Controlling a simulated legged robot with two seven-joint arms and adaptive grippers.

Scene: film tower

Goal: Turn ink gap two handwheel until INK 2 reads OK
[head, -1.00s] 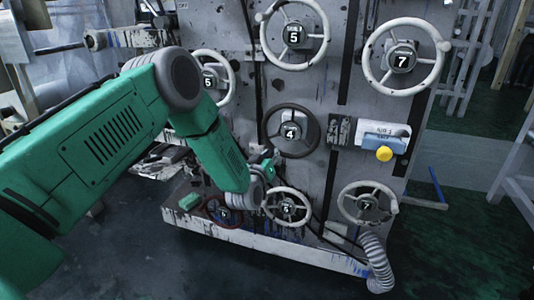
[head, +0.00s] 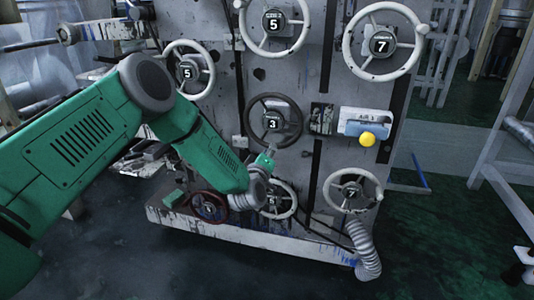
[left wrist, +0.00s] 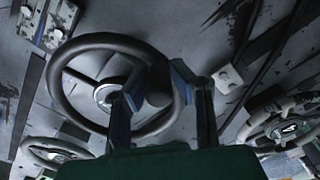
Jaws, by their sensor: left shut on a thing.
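A dark handwheel (head: 273,122) sits at the middle of the grey machine panel. Its hub shows the number 3; the small lettering above is too small to read, and I see no OK there. My left gripper (head: 268,158) reaches the wheel's lower rim from below. In the left wrist view the dark wheel (left wrist: 108,41) fills the centre-left, and the two fingers of my left gripper (left wrist: 160,85) are closed on its rim. My right gripper is not in view.
Pale handwheels surround it: two marked 5 (head: 187,72) (head: 273,22), one marked 7 (head: 382,43), and lower ones (head: 272,200) (head: 352,190). A red handwheel (head: 209,207) is low left. A ribbed hose (head: 364,250) hangs lower right.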

